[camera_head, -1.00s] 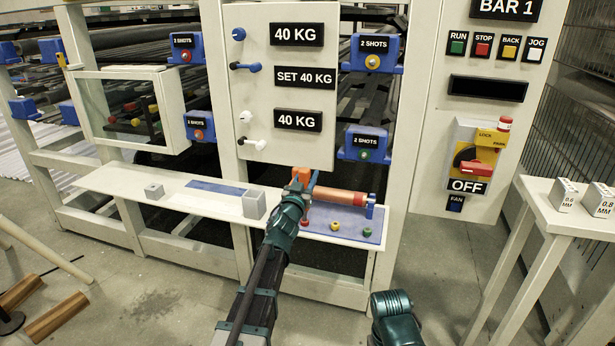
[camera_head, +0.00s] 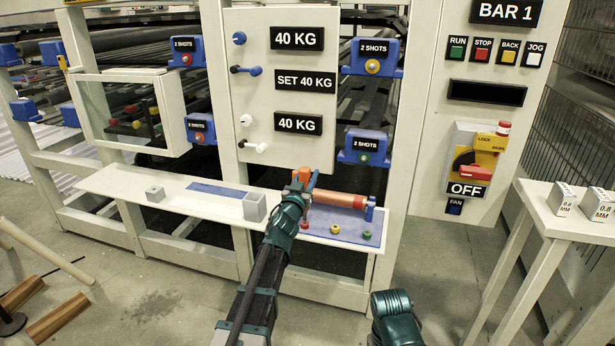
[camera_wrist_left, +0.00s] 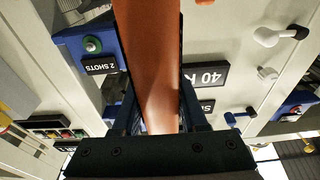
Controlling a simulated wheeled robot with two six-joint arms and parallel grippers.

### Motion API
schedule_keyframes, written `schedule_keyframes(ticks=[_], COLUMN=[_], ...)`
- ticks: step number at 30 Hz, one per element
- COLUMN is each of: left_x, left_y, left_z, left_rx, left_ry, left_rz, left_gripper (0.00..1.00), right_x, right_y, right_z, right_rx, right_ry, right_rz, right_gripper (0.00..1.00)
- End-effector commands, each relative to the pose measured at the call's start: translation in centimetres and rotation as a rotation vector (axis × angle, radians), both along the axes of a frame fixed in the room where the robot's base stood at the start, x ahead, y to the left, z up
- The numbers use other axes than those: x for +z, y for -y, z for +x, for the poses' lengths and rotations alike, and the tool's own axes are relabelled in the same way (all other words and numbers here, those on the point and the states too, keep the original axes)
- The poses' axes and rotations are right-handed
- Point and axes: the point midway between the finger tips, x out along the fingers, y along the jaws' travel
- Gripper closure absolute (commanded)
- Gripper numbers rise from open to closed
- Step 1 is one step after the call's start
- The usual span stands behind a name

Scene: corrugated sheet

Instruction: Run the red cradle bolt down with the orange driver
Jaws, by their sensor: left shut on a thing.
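My left gripper (camera_head: 303,185) is at the right part of the shelf, shut on the orange driver (camera_head: 305,174). In the left wrist view the driver (camera_wrist_left: 152,60) is a long orange-brown body between the dark blue fingers. A blue cradle (camera_head: 190,123) with a red bolt (camera_head: 199,137) is on the frame, left of the white panel and well apart from the driver. The driver's lower end is hidden by the gripper. Only a teal part of my right arm shows at the bottom; its fingers are out of the picture.
A copper roller (camera_head: 338,199) with a red band lies right of my gripper beside a blue stand. Red (camera_head: 305,224), yellow (camera_head: 335,229) and green (camera_head: 367,234) knobs sit on the blue pad. A grey block (camera_head: 255,206) stands left. A cradle with a green bolt (camera_head: 364,158) is above right.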

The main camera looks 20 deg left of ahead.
Motion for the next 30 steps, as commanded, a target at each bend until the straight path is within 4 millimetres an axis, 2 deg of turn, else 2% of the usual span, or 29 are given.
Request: schedule_keyframes(ticks=[24, 30], left_x=[5.8, 6.1], left_y=[0.0, 0.0], left_z=[0.0, 0.0], left_rx=[-0.001, -0.001], left_ry=[0.001, 0.001], left_rz=[0.0, 0.0], left_gripper=[1.0, 1.0], right_x=[5.8, 6.0], right_y=[0.0, 0.0], right_z=[0.0, 0.0], right_rx=[0.0, 0.0], right_ry=[0.0, 0.0], right_rz=[0.0, 0.0], right_gripper=[0.5, 0.5])
